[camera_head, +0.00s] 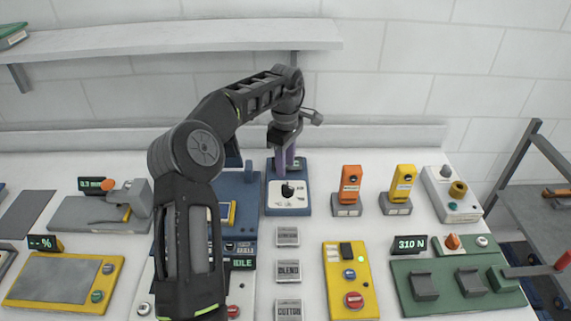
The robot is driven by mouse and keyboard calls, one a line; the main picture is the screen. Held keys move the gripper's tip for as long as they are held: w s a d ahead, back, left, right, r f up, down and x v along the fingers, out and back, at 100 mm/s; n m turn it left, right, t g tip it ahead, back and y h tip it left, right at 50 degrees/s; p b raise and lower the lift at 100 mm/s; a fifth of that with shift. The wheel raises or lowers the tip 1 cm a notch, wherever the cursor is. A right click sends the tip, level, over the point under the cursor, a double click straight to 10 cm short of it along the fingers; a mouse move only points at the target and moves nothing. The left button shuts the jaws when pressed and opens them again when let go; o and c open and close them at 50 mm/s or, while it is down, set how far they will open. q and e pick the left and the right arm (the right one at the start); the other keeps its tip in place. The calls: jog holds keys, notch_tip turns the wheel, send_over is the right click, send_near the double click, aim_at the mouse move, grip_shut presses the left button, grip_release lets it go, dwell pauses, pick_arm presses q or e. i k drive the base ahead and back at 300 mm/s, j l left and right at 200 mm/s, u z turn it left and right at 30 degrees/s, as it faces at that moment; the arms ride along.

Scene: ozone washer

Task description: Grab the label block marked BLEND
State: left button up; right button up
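The BLEND label block (288,271) is a small grey block with dark lettering. It lies on the white table in the middle of a column of three such blocks. The top block (287,236) has lettering too small to read surely, and the bottom one reads COTTON (288,308). My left gripper (285,169) points down over a blue device with a white dial face (289,205), behind and above the label blocks. Its two purple fingers show a narrow gap with nothing seen between them. My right gripper is out of view.
My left arm hides part of a blue machine (238,190) with an IDLE display. A yellow control box (335,285) stands just right of the blocks. An orange (350,180) and a yellow upright device (402,182) stand behind. A green 310 N machine (455,293) is at right.

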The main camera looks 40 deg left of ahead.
aim_at(288, 271)
jog(key=k+l, duration=0.15)
jog(key=l, duration=0.2)
jog(key=k+l, duration=0.15)
jog(key=l, duration=0.25)
jog(key=k+l, duration=0.15)
jog(key=l, duration=0.2)
jog(key=k+l, duration=0.1)
jog(key=l, duration=0.3)
jog(key=k+l, duration=0.15)
jog(key=l, duration=0.2)
jog(key=k+l, duration=0.15)
jog(key=l, duration=0.25)
jog(key=k+l, duration=0.15)
jog(key=l, duration=0.2)
